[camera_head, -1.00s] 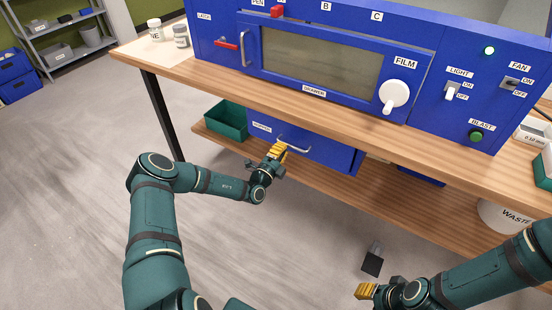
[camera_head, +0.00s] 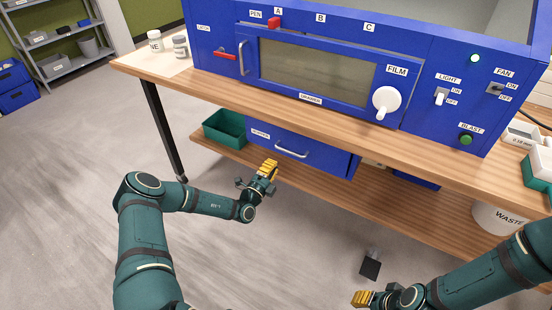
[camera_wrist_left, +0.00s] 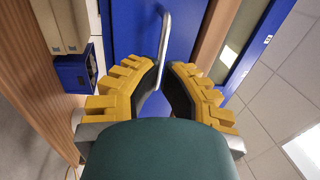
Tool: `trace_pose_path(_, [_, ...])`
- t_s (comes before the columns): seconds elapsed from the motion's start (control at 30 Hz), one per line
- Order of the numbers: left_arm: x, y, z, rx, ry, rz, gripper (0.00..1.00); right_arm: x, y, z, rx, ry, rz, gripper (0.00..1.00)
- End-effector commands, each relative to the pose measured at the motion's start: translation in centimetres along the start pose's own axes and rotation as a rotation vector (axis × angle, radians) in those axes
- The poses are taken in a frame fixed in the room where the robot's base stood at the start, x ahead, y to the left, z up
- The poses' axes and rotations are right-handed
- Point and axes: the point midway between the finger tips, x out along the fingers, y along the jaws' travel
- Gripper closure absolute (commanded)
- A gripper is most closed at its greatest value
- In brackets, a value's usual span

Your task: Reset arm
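My left gripper (camera_head: 268,167) has yellow fingers and hangs in front of the blue drawer (camera_head: 328,154) under the bench, apart from its silver handle (camera_head: 291,152). In the left wrist view, the left gripper's fingers (camera_wrist_left: 162,72) stand apart with a gap between their dark pads. The drawer handle (camera_wrist_left: 167,35) shows beyond the fingers. My right gripper (camera_head: 363,298) is low at the bottom edge of the head view, with its yellow fingertips over the floor; their gap cannot be made out.
The wooden bench top (camera_head: 215,92) carries a blue cabinet (camera_head: 430,110). A green bin (camera_head: 224,128) stands on the lower shelf (camera_head: 390,205). A white waste bin (camera_head: 497,220) is at the right. A small dark object (camera_head: 370,266) lies near my right gripper.

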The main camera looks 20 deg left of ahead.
Motion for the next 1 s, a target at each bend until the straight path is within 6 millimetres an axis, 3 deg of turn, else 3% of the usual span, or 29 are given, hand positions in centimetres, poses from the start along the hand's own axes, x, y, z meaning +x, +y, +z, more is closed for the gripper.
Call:
trace_pose_path(0.2, [-4.7, -0.2, 0.1, -0.002, -0.002, 0.001, 1.00, -0.9, -0.4, 0.0, 0.000, -0.002, 0.000, 0.61])
trace_pose_path(0.4, [-7.3, -0.1, 0.0, -0.002, -0.001, 0.000, 1.00, -1.2, -0.5, 0.1, 0.001, -0.005, 0.000, 0.61])
trace_pose_path(0.77, [-8.0, -0.2, -0.6, 0.006, 0.021, -0.001, 1.00, -1.3, -0.5, 0.1, 0.001, -0.005, 0.000, 0.61])
trace_pose_path(0.87, [-7.7, -0.5, -3.3, 0.045, 0.120, 0.008, 1.00, -1.3, -0.5, 0.1, 0.001, -0.005, 0.000, 0.61])
trace_pose_path(0.97, [-7.9, -1.0, -8.5, 0.136, 0.320, 0.017, 1.00, -1.3, -0.5, 0.1, 0.001, -0.005, 0.000, 0.61])
trace_pose_path(1.0, [-8.3, -1.2, -11.1, 0.186, 0.425, 0.018, 1.00, -1.3, -0.5, 0.1, 0.001, -0.005, 0.000, 0.61])
